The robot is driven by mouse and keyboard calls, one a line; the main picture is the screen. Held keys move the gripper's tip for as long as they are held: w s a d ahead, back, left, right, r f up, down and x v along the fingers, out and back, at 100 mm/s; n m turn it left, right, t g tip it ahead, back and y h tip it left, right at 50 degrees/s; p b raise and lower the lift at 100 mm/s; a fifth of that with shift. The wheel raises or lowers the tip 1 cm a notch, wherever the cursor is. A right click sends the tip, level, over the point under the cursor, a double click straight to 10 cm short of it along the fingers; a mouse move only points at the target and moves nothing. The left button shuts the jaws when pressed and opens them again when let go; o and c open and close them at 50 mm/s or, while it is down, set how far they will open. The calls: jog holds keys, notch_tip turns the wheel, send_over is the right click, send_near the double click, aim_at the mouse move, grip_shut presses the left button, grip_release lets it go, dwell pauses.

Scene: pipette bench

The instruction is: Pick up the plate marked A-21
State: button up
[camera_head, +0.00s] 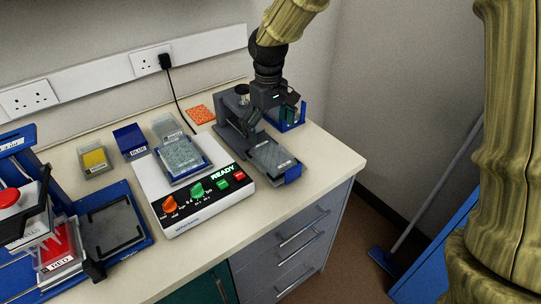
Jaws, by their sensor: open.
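One clear well plate (272,158) lies on the front stage of the grey device, with a small white label and a blue piece at its front end. Another clear plate (182,156) sits in a blue holder on top of the white instrument (205,204). The plate labels are too small to read, so I cannot tell which is marked A-21. My gripper (288,112) is open, pointing down at the back right of the bench, behind the front plate. It is in front of a blue holder (299,117), and its fingertips are partly hard to make out.
The grey device (228,125) stands left of my gripper. A blue-framed machine (122,226) fills the left. The bench's right corner (343,160) is clear.

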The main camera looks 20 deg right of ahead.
aim_at(273, 156)
jog(key=f, duration=0.3)
jog(key=shift+d+f, duration=0.1)
jog(key=shift+d, duration=0.25)
jog(key=shift+s+d+f+p, duration=0.1)
jog(key=shift+f+p, duration=0.35)
jog(key=shift+f, duration=0.9)
jog(key=shift+s+d+f+p, duration=0.1)
jog(key=shift+f+p, duration=0.3)
jog(key=shift+f, duration=0.95)
jog(key=shift+s, duration=0.1)
jog(key=c, duration=1.2)
